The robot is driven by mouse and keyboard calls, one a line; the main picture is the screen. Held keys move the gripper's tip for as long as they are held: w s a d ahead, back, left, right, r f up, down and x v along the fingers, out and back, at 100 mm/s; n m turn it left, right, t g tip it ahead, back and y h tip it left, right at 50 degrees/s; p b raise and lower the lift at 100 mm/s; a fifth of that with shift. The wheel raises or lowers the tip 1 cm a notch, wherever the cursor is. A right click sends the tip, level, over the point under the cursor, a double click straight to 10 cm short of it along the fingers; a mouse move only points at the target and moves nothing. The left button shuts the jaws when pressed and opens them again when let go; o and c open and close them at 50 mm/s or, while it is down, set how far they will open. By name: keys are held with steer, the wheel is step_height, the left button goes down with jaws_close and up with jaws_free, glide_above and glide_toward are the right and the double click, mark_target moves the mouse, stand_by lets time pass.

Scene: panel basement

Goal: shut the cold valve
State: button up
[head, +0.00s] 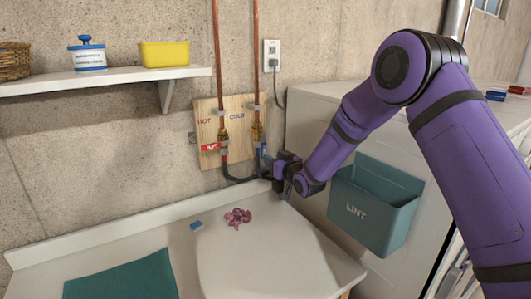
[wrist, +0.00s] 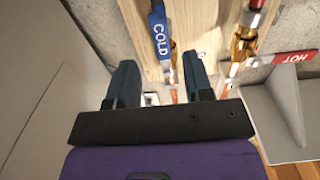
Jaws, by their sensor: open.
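The cold valve's blue lever, marked COLD (wrist: 160,32), runs roughly along its pipe in the wrist view. In the head view a small part of this blue lever (head: 263,149) shows under the brass fitting on the right pipe, partly behind my gripper. My gripper (head: 269,162) is close to the wooden panel, at the cold valve. In the wrist view my gripper (wrist: 161,64) is open, one dark finger on each side of the cold lever's line. No contact shows. The hot valve's red lever (head: 210,147) lies crosswise to its pipe on the left.
The wooden panel (head: 208,121) carries both copper pipes. A dark hose loops below. A teal LINT bin (head: 373,211) hangs on the white appliance at right. The white counter (head: 262,267) below holds a blue block, a pink cloth (head: 238,218) and a teal cloth (head: 122,278).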

mark_target(264, 152)
steer(key=x, duration=0.7)
steer(key=shift+w+a, duration=0.1)
steer(key=shift+w, duration=0.05)
jaws_close()
